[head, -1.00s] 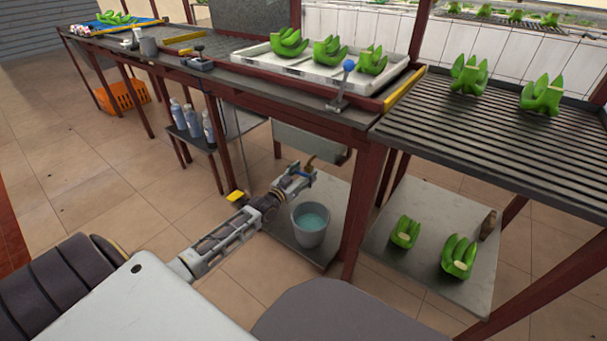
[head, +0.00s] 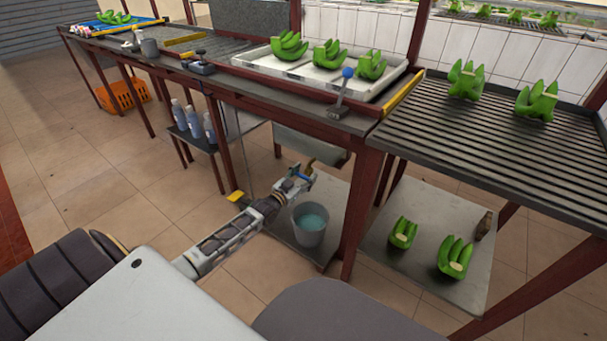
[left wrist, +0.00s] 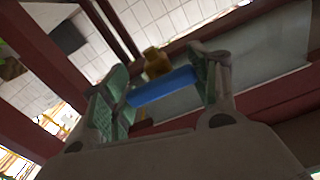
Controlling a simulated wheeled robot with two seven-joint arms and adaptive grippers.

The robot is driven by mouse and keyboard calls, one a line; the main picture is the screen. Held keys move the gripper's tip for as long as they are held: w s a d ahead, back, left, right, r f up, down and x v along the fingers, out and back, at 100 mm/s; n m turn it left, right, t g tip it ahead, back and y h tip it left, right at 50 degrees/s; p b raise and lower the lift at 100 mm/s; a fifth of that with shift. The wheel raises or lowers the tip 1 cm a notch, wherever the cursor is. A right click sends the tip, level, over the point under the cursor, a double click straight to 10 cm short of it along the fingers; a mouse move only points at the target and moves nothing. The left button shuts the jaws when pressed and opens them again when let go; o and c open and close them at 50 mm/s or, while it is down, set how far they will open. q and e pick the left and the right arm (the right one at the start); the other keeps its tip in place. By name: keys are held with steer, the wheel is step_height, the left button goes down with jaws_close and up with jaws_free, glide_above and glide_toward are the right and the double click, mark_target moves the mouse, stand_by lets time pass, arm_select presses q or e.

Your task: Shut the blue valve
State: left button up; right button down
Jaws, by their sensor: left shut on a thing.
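The blue valve's handle (left wrist: 163,86) is a blue bar lying between the two green-padded fingers of my left gripper (left wrist: 168,88) in the left wrist view. A brass-coloured valve body (left wrist: 156,62) shows just beyond it. In the head view my left gripper (head: 297,181) is shut on the handle, below the front of the sink, near a brownish outlet. The handle shows there only as a small patch of blue, so its exact angle to the pipe is hard to tell. My right gripper is out of view.
A grey bucket (head: 309,238) of bluish water stands below the valve on a low shelf. The sink (head: 300,146) hangs above, and a red table leg (head: 354,217) rises to the right. Bottles (head: 194,122) stand on a side shelf. Open tiled floor lies to the left.

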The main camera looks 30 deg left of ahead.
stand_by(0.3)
arm_select(q)
steer(key=o, duration=1.1)
steer(key=shift+s, duration=0.15)
steer(key=shift+s+a, duration=0.15)
steer(key=shift+s, duration=1.8)
steer(key=shift+s+a, duration=0.2)
steer(key=shift+s, duration=1.75)
steer(key=shift+s+a, duration=0.15)
steer(key=shift+s, duration=1.8)
steer(key=shift+f, duration=0.15)
